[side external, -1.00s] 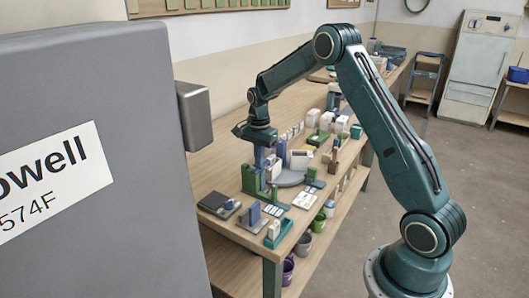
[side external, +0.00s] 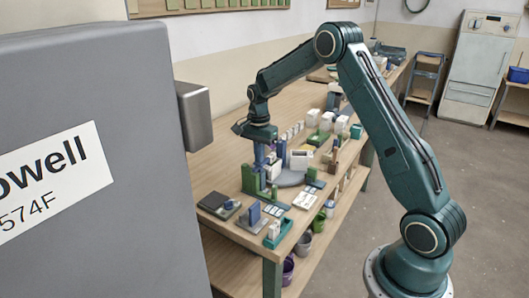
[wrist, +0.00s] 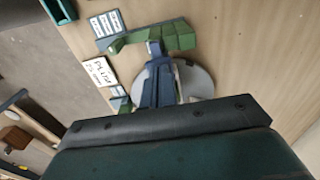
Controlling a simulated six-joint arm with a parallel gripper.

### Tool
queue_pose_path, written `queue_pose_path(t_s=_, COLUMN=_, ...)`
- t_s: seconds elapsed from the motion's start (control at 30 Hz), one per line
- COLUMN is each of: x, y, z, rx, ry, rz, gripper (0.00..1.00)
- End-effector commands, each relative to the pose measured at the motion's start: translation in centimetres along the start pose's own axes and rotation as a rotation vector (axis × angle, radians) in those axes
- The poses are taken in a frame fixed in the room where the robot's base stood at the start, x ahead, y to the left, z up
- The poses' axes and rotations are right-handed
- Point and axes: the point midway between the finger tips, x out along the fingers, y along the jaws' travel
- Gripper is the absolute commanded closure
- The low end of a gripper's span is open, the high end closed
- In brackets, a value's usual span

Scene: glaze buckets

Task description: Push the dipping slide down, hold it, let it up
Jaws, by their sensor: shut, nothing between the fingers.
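The dipping slide appears to be the green stand (side external: 250,180) near the front of the bench. In the wrist view the green stand (wrist: 178,38) lies just beyond my fingertips. My gripper (side external: 260,165) is shut, points down and stands over the slide. Its blue fingers (wrist: 154,52) reach the green stand in the wrist view, with nothing held between them. I cannot tell whether the fingertips touch the slide or how far down it is, as the fingers cover that part.
A grey round plate (wrist: 200,82) lies beside the fingers. A white card (side external: 304,201), a dark pad (side external: 217,205) and a teal holder (side external: 279,233) are nearby. Several white containers stand further back. A large grey cabinet (side external: 90,120) fills the left foreground.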

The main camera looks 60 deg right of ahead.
Motion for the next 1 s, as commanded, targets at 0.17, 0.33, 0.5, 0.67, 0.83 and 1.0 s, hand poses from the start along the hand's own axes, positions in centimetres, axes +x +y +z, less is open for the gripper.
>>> queue_pose_path(t_s=0.17, x=-0.7, y=0.1, z=0.0, rx=0.000, ry=-0.001, rz=0.002, gripper=1.00)
queue_pose_path(t_s=0.33, x=-1.5, y=0.0, z=0.0, rx=0.000, ry=-0.001, rz=0.001, gripper=1.00)
queue_pose_path(t_s=0.5, x=-2.2, y=0.0, z=0.0, rx=0.000, ry=0.000, rz=0.001, gripper=1.00)
queue_pose_path(t_s=0.67, x=-2.9, y=0.0, z=0.0, rx=0.000, ry=-0.001, rz=0.001, gripper=1.00)
queue_pose_path(t_s=0.83, x=-3.6, y=0.0, z=0.0, rx=0.000, ry=0.000, rz=0.000, gripper=1.00)
queue_pose_path(t_s=1.0, x=-4.3, y=0.0, z=0.0, rx=0.000, ry=0.000, rz=0.000, gripper=1.00)
